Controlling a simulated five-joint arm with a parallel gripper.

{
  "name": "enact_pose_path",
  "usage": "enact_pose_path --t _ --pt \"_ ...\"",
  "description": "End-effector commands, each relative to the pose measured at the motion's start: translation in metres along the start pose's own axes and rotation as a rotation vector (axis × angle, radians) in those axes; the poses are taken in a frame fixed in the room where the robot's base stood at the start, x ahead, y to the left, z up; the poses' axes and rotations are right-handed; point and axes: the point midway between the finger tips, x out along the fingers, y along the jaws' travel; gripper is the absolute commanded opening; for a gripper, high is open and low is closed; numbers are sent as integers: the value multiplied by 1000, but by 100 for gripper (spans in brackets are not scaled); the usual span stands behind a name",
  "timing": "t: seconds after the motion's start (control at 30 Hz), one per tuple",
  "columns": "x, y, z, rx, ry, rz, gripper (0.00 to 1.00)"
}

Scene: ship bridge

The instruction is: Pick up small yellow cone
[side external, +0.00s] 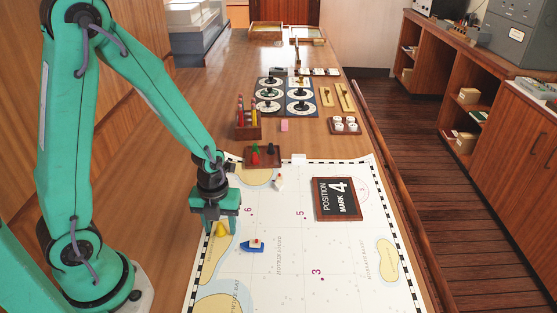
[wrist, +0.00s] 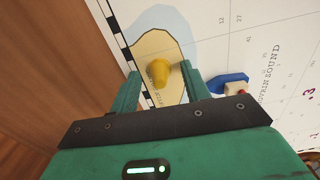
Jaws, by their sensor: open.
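The small yellow cone (side external: 221,229) stands on the chart near its left edge, on a tan land patch, directly below my gripper. In the wrist view the yellow cone (wrist: 159,74) shows between and just beyond the fingertips. My gripper (side external: 219,222) is open and points down over the cone. In the wrist view its two green fingers (wrist: 162,82) are spread on either side of the cone, with gaps at both sides. I cannot tell how far the fingertips are above the chart.
A blue toy boat (side external: 252,244) with a white top sits close right of the cone. A small white piece (side external: 278,183) stands farther back. A wooden tray (side external: 263,163) with red, green and dark pieces stands behind.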

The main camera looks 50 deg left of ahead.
Motion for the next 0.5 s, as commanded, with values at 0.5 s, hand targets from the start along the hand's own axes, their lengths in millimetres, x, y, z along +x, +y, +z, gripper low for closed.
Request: enact_pose_path --t 0.5 --pt "0 0 0 0 0 0 21"
